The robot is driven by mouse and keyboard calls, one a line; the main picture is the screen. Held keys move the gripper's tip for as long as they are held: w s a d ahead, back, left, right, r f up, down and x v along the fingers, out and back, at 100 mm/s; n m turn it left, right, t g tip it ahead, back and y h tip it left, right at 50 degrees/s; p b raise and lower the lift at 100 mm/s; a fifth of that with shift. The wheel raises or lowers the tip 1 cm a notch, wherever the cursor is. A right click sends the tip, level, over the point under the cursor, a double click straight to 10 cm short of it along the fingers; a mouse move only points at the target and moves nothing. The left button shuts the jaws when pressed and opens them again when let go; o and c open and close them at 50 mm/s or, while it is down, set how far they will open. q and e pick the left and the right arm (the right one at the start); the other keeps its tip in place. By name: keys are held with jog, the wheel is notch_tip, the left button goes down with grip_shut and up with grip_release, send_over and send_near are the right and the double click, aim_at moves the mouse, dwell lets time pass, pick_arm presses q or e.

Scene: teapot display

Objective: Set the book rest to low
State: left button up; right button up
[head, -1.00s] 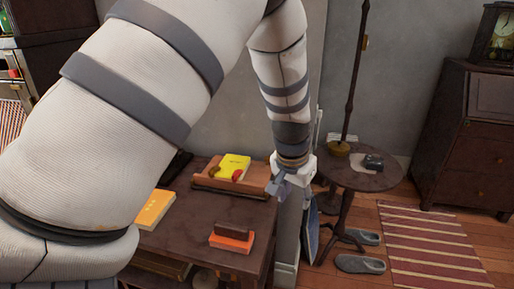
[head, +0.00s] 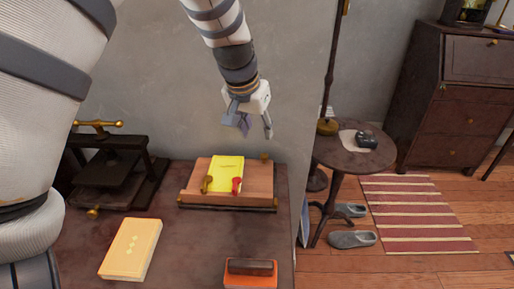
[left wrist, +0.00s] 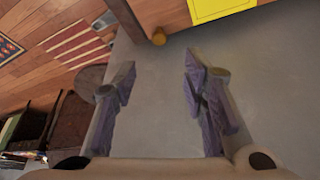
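The book rest (head: 262,178) is a wooden stand on the dark table, with its back board leaning at a shallow tilt. A yellow book (head: 227,171) lies on it, held at its lower edge by a brass clip and a red clip. A brass knob (head: 264,156) sits at its top right corner; the knob also shows in the left wrist view (left wrist: 159,38). My left gripper (head: 250,131) is above and behind the rest, near that knob, with its fingers apart and nothing between them. It touches nothing that I can see. My right gripper is out of view.
A book press (head: 115,170) with a brass handle stands at the table's left. A cream book (head: 131,249) and an orange block with a dark top (head: 250,272) lie in front. A round side table (head: 355,155) stands right. The grey wall is close behind.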

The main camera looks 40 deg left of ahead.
aim_at(264, 155)
pick_arm(q)
jog(key=b+x, duration=0.1)
jog(key=x, duration=1)
jog(key=shift+s+d+f+b, duration=0.1)
jog(key=shift+s+b, duration=0.05)
jog(key=shift+b, duration=0.15)
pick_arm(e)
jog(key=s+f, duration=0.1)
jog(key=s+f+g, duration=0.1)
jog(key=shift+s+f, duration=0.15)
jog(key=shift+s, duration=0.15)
pick_arm(q)
grip_shut()
